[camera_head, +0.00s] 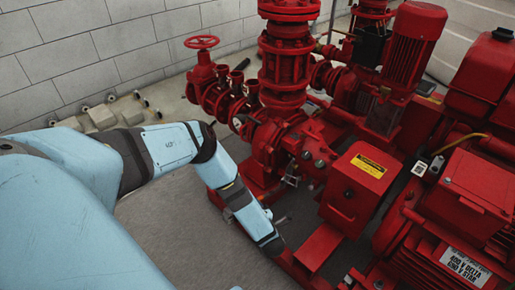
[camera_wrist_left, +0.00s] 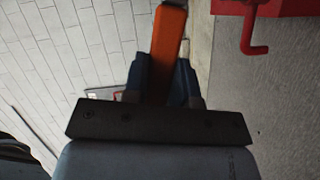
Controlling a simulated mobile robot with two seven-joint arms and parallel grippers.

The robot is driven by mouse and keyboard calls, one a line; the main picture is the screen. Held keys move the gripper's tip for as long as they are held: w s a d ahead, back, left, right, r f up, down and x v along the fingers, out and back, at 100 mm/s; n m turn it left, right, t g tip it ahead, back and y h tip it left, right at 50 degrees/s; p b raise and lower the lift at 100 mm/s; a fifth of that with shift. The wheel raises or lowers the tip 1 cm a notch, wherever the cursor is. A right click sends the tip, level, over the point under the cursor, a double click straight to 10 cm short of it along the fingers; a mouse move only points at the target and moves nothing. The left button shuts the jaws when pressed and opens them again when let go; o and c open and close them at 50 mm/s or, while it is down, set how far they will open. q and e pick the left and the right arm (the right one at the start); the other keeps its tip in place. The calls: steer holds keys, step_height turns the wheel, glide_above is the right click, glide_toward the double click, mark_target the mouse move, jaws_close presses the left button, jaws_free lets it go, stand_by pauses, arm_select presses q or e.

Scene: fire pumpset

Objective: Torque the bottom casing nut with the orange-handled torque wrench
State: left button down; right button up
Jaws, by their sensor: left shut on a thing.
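My left gripper (camera_wrist_left: 163,75) shows in the left wrist view, with a blue finger on each side of an orange handle (camera_wrist_left: 169,38). It is shut on this handle, which points away from the camera toward the top of the picture. The head of the torque wrench is not visible there. In the head view my left arm reaches in from the left and down in front of the red pump casing (camera_head: 283,143). The gripper and wrench cannot be made out there. The bottom casing nut cannot be picked out in either view. My right gripper is not in view.
A red control box with a yellow label (camera_head: 357,177) stands right of the casing, and a large red motor (camera_head: 460,200) further right. A red handwheel valve (camera_head: 202,43) is behind my arm. A red hooked part (camera_wrist_left: 255,35) shows in the wrist view.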

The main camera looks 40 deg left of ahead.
arm_select(q)
steer(key=shift+s+f, duration=0.1)
steer(key=shift+s, duration=0.05)
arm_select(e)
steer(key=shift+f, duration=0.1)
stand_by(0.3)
arm_select(q)
steer(key=a, duration=0.2)
steer(key=a+b, duration=0.1)
steer(key=a, duration=0.2)
steer(key=shift+w, duration=0.2)
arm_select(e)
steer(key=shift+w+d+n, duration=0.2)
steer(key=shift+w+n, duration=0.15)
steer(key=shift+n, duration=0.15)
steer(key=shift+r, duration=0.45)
arm_select(q)
steer(key=shift+w+a+p, duration=0.1)
steer(key=shift+a+p, duration=0.35)
steer(key=shift+a, duration=0.85)
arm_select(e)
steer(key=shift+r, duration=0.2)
